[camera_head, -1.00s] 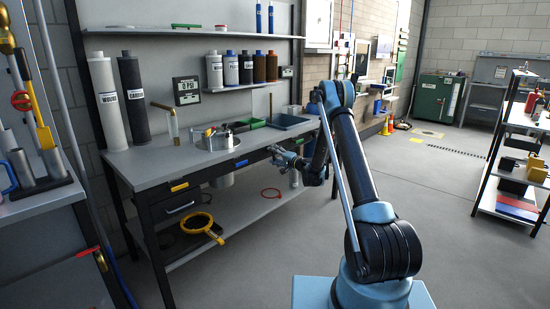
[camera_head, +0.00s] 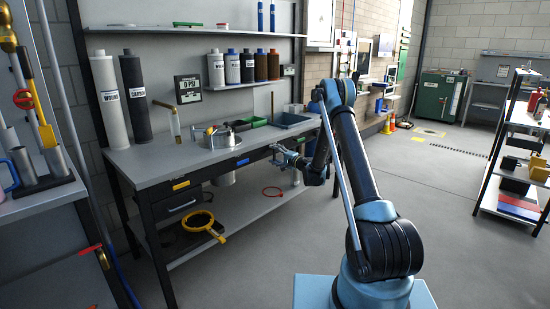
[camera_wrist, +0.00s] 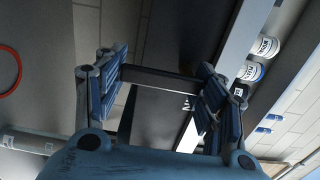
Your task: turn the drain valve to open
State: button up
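My gripper (camera_head: 280,153) is at the right front edge of the workbench (camera_head: 150,168), near the height of its top. In the wrist view, my gripper (camera_wrist: 162,84) has its two fingers wide apart. I cannot pick out the drain valve with certainty. A round metal vessel (camera_head: 217,141) with a handle across its top stands on the bench. A pale cylinder hangs below the bench top, partly hidden.
Labelled bottles (camera_head: 232,68) line the wall shelf. The floor (camera_head: 430,190) right of my arm is clear.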

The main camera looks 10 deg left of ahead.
jog(key=o, duration=0.3)
jog(key=shift+f, duration=0.15)
jog(key=shift+o, duration=0.2)
jog(key=shift+d, duration=0.1)
jog(key=v, duration=1.1)
jog(key=shift+s+d, duration=0.3)
